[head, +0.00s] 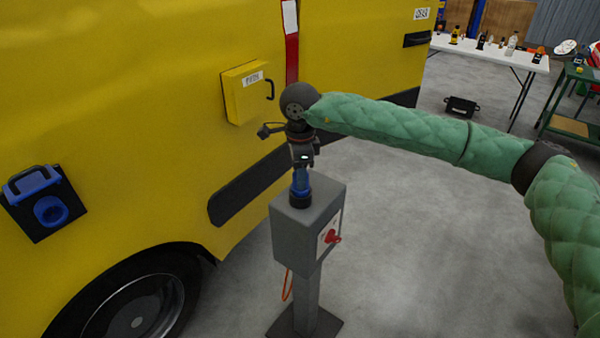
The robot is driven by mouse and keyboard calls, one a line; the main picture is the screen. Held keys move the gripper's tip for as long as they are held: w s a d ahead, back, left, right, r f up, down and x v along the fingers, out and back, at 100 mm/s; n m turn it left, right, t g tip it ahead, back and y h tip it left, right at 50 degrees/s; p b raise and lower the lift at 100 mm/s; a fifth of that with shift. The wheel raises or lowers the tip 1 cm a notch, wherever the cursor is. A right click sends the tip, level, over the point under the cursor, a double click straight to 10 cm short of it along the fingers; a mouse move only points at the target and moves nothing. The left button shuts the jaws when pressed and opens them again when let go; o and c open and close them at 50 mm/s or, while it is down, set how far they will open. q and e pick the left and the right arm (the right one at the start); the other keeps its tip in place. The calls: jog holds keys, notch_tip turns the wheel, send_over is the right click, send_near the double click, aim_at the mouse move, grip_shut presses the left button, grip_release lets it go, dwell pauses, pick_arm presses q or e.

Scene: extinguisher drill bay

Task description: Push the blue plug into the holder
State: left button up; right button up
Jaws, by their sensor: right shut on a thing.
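The blue plug (302,182) is upright on top of the grey post box, with its lower end at a dark round holder (300,202). I cannot tell how deep the plug sits in it. My right gripper (302,163) comes down from above and is shut on the upper part of the plug. The fingers hide the top of the plug. My left gripper is not in view.
The grey box (292,230) stands on a post with a dark base plate. The yellow vehicle (130,90) fills the left, with a blue socket (50,210) and a yellow box (245,95) on its side. A white table (490,55) stands far right. Open floor lies right of the post.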

jog(key=o, duration=1.2)
jog(key=shift+c, duration=0.2)
